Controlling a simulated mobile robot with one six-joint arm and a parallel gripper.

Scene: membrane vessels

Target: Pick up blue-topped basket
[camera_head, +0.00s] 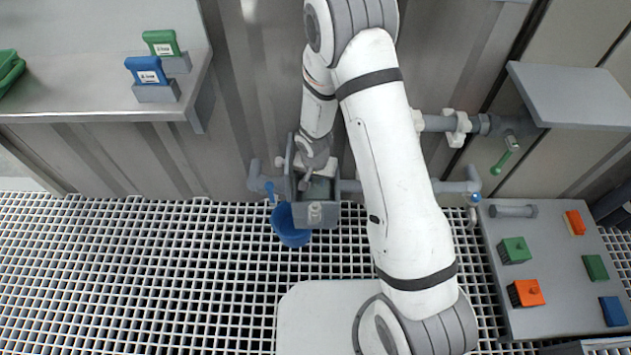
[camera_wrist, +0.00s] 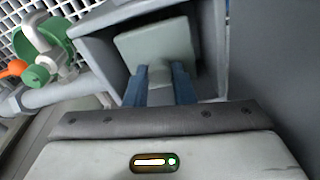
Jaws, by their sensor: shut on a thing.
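A block with a blue top and grey base (camera_head: 147,75) stands upright on the left shelf, well away from my gripper. My gripper (camera_head: 309,172) reaches down into an open-topped grey box (camera_head: 318,214) on the wall pipe. In the wrist view, two blue finger-like parts (camera_wrist: 159,86) are shut on a small grey piece (camera_wrist: 160,77). It adjoins a pale grey plate (camera_wrist: 156,43) inside the box. I see no clear blue top on the held piece, and its lower part is hidden in the box.
A green-topped block (camera_head: 162,48) stands beside the blue-topped one. A blue bucket (camera_head: 290,228) is just below the box. Pipes and a green valve handle (camera_head: 505,161) are at right. A grey panel (camera_head: 545,290) bears coloured blocks. The grating floor at left is clear.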

